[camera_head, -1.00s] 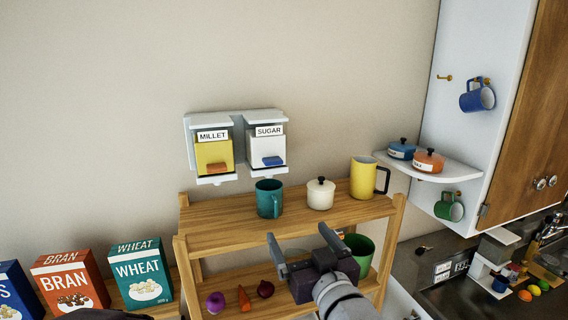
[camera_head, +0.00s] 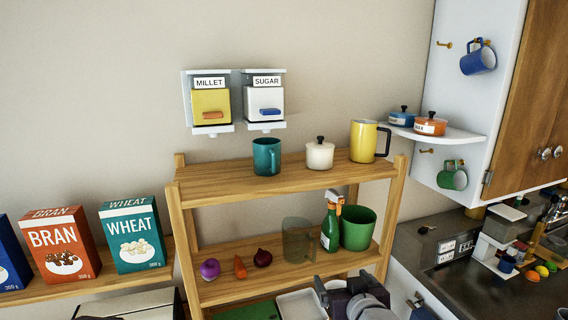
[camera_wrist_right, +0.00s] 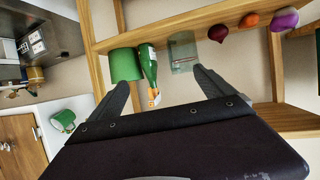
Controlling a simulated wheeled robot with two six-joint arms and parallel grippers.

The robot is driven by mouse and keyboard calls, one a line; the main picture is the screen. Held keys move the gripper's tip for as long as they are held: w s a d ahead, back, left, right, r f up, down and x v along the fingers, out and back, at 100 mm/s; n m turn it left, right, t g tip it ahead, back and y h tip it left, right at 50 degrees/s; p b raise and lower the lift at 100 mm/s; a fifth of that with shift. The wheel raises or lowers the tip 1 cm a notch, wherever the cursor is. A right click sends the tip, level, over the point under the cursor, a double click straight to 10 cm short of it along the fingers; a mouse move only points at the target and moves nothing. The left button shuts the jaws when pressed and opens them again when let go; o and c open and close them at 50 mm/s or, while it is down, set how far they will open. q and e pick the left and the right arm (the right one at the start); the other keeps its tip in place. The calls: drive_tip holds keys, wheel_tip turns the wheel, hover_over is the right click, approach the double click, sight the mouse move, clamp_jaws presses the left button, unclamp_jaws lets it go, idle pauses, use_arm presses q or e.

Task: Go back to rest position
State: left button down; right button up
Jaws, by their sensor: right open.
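My right gripper (camera_head: 349,287) is low in the head view, in front of the wooden shelf unit's lower part. Its jaws are open and empty, with two spread fingers in the right wrist view (camera_wrist_right: 165,86). Beyond the fingers, apart from them, stand a green spray bottle (camera_head: 330,226), a green pot (camera_head: 358,228) and a clear glass (camera_head: 297,240) on the middle shelf. The bottle also shows in the wrist view (camera_wrist_right: 148,66). My left gripper is not in view.
The wooden shelf (camera_head: 226,184) holds a teal mug (camera_head: 266,156), cream lidded pot (camera_head: 319,155) and yellow pitcher (camera_head: 364,141) on top. Vegetables lie on the middle shelf. Cereal boxes (camera_head: 133,236) stand left. A white cabinet with a side shelf (camera_head: 454,139) is at right.

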drive_tip(key=s+d+f+g+b, duration=0.2)
drive_tip(key=f, duration=0.7)
drive_tip(key=s+d+f+g+b, duration=0.1)
drive_tip(key=s+f+g+b, duration=0.15)
drive_tip(key=f, duration=0.55)
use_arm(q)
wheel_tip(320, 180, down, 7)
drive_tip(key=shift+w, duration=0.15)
use_arm(e)
drive_tip(key=s+f+g, duration=0.4)
drive_tip(key=s, duration=0.2)
drive_tip(key=s+d+f+m+g, duration=0.1)
drive_tip(key=s+f+g, duration=0.3)
drive_tip(key=s, duration=0.3)
drive_tip(key=shift+s+m+h, duration=0.3)
drive_tip(key=shift+h, duration=0.1)
drive_tip(key=shift+w+d, duration=0.1)
